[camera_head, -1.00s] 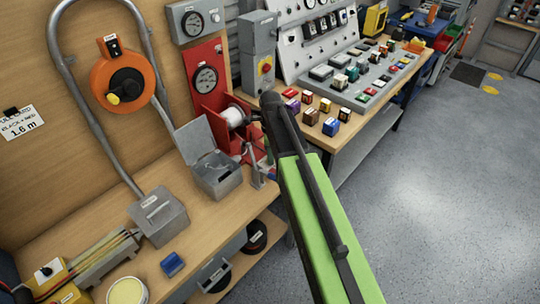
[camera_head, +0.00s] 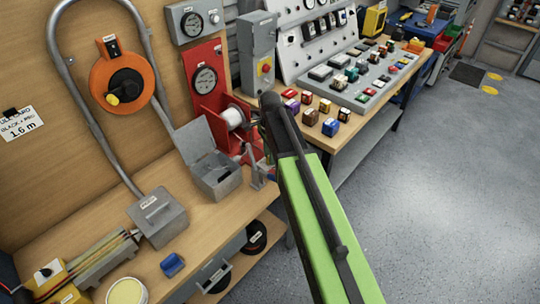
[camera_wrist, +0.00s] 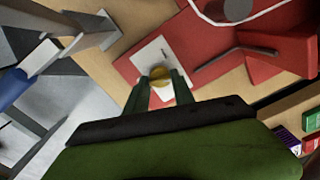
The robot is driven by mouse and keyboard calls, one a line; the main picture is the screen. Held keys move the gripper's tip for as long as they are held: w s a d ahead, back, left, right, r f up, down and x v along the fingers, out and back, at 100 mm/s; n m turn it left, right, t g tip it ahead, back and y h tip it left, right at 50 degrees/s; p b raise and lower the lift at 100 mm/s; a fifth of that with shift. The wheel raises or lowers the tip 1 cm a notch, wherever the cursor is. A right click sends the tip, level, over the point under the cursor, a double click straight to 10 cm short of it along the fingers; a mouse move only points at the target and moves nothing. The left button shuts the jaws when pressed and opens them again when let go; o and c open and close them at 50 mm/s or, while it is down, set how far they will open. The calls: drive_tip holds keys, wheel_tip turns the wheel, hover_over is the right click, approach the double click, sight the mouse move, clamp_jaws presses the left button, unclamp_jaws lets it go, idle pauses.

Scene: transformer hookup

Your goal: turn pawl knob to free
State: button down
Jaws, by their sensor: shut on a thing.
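The pawl knob (camera_wrist: 160,74) is a small brass-coloured knob in the wrist view, in front of a white plate (camera_wrist: 152,57) on a red base. My gripper (camera_wrist: 161,86) is shut on the knob, with one green finger on each side of it. Any marking for the knob's position is too small to read. In the head view, the knob and my fingertips are hidden behind my arm, near the red winch-like unit (camera_head: 207,108) with its white spool (camera_head: 234,118).
A grey open-lidded box (camera_head: 214,178) and a small grey stand (camera_head: 256,176) are left of my arm on the wooden bench. An orange reel (camera_head: 121,78) hangs on the wall. Coloured blocks and a control panel (camera_head: 368,80) lie right.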

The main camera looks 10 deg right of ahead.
drive_tip(key=n, duration=1.3)
idle(0.5)
drive_tip(key=c, duration=1.1)
unclamp_jaws()
wheel_tip(320, 180, up, 17)
drive_tip(key=p, duration=1.7)
drive_tip(key=shift+r, duration=0.2)
